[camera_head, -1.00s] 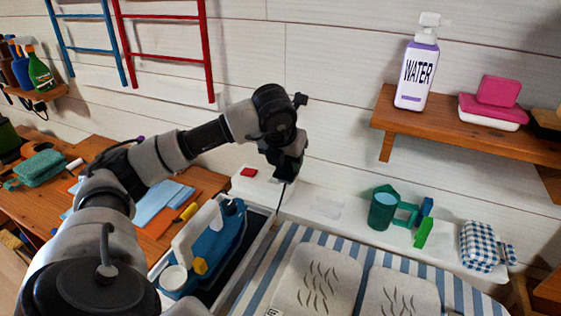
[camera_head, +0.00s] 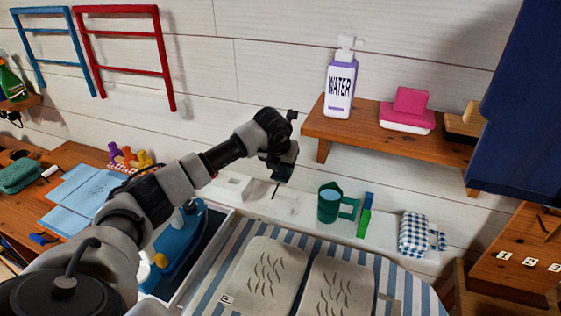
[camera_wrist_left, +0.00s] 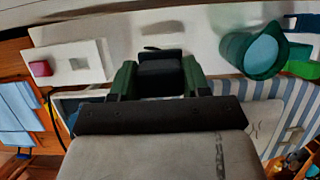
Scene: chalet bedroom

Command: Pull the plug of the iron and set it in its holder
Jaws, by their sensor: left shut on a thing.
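My left gripper (camera_head: 281,172) is shut on a black plug (camera_wrist_left: 161,72), held between its green fingers in the left wrist view. It is over the white ledge, left of the green mug. A short dark piece, perhaps cord, hangs below it. The blue iron (camera_head: 190,238) stands in a tray on the left, partly hidden by my arm. A faint pale rectangle (camera_head: 286,205) on the ledge may be the holder; I cannot tell. My right gripper is not in view.
The green mug (camera_head: 328,203), green and blue blocks (camera_head: 365,222) and a checkered cloth bundle (camera_head: 414,235) stand on the ledge to the right. The striped ironing board (camera_head: 212,283) lies in front.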

